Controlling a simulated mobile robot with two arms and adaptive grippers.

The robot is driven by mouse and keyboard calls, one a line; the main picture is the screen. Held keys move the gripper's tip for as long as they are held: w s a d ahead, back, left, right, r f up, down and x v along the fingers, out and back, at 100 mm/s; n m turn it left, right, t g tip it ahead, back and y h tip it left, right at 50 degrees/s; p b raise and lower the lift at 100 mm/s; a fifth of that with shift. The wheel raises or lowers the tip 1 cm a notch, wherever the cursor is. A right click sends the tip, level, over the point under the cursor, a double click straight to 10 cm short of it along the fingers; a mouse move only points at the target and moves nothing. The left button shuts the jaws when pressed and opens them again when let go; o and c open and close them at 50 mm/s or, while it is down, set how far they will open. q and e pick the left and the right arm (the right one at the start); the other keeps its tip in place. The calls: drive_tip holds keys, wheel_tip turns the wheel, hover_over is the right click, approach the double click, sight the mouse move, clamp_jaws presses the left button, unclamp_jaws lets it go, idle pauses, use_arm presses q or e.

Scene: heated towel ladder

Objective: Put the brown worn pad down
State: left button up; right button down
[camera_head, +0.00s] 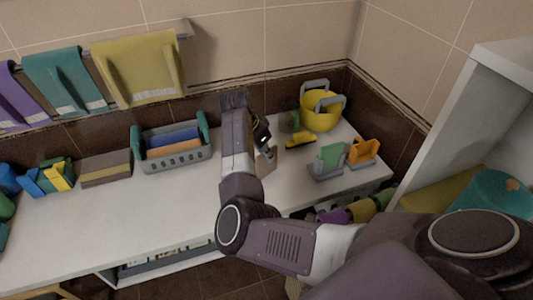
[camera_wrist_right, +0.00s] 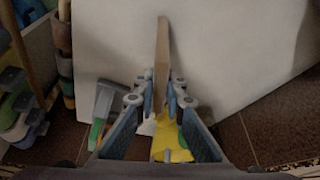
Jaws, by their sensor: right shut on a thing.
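The brown worn pad (camera_head: 267,160) shows in the head view as a small tan piece beside my right gripper (camera_head: 264,144), over the white counter. In the right wrist view, the pad (camera_wrist_right: 162,50) is seen edge-on, a thin brown strip. My right gripper (camera_wrist_right: 163,88) is shut on it, with one finger on each side. Part of the pad is hidden by the fingers and arm. I cannot tell whether the pad touches the counter. My left gripper is in neither view.
The white counter (camera_head: 130,215) has free room at front left. A grey basket (camera_head: 178,157) with pads stands left of my arm. A yellow bucket (camera_head: 320,112), a yellow item (camera_head: 300,140) and holders with a green pad (camera_head: 331,156) and orange pad (camera_head: 364,150) stand right.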

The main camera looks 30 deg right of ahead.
drive_tip(key=shift+f, duration=0.15)
drive_tip(key=shift+f, duration=0.4)
drive_tip(key=c, duration=2)
unclamp_jaws()
